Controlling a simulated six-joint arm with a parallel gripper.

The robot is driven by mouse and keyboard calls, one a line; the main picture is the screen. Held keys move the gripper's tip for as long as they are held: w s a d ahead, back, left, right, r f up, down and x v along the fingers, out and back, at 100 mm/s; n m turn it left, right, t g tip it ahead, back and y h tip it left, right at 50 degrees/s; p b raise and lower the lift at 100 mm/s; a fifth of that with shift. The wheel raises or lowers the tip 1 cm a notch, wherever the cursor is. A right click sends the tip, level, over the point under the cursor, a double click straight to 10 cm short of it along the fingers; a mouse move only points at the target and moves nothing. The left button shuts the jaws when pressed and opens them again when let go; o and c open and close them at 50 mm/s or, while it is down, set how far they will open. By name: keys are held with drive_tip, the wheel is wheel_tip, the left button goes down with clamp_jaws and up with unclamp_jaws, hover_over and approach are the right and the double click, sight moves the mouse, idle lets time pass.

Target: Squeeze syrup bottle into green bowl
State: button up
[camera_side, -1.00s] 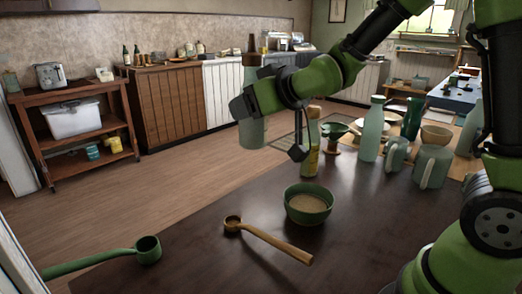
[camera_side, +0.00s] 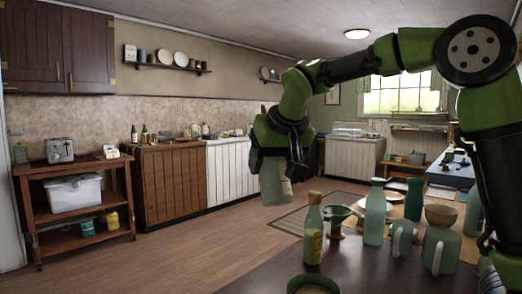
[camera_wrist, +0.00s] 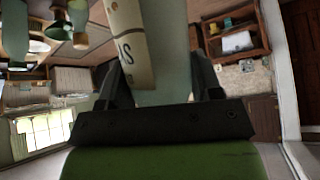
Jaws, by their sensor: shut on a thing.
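My gripper (camera_side: 277,162) is shut on a pale green bottle (camera_side: 276,190), held in the air above and left of the table in the side view. In the wrist view, the bottle (camera_wrist: 165,60) is between the two fingers, with a cream label showing dark letters; its ends are not clearly visible. The green bowl (camera_side: 313,277) stands on the dark table at the bottom edge of the side view, partly cut off, with light brown contents. The held bottle is higher than the bowl and apart from it.
A yellow-labelled bottle (camera_side: 313,237) stands just behind the bowl. Right of it are a green funnel (camera_side: 337,214), a pale bottle (camera_side: 375,215), mugs (camera_side: 440,250) and a small bowl (camera_side: 441,215). The air left of the table is clear.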

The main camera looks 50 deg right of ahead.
drive_tip(key=m+g, duration=0.2)
drive_tip(key=shift+s+d+f+m+g, duration=0.25)
drive_tip(key=shift+s+f+m+g, duration=0.05)
drive_tip(key=shift+s+f, duration=0.1)
drive_tip(key=shift+s+m+g+y, duration=0.2)
drive_tip(key=shift+m+g+y, duration=0.3)
drive_tip(key=shift+m+g, duration=0.1)
drive_tip(key=m+g+y, duration=0.1)
drive_tip(key=s+m+g+y, duration=0.1)
drive_tip(key=m+y, duration=0.1)
drive_tip(key=shift+s+r, duration=0.1)
drive_tip(key=shift+s, duration=0.05)
drive_tip(key=shift+s+a+r+m+g+y, duration=0.1)
drive_tip(key=shift+s+r+m+g+y, duration=0.15)
drive_tip(key=shift+m+y, duration=0.35)
drive_tip(key=shift+s+a+r+m+g+y, duration=0.15)
drive_tip(key=shift+m+g+y, duration=0.1)
drive_tip(key=shift+m+y, duration=0.3)
drive_tip(key=r+m+y, duration=0.2)
drive_tip(key=y, duration=0.1)
drive_tip(key=s+r+m+t+y, duration=0.1)
drive_tip(key=r+y, duration=0.1)
drive_tip(key=shift+r+m, duration=0.1)
drive_tip(key=shift+m, duration=0.25)
wheel_tip(320, 180, down, 28)
drive_tip(key=y, duration=0.2)
drive_tip(key=c, duration=0.4)
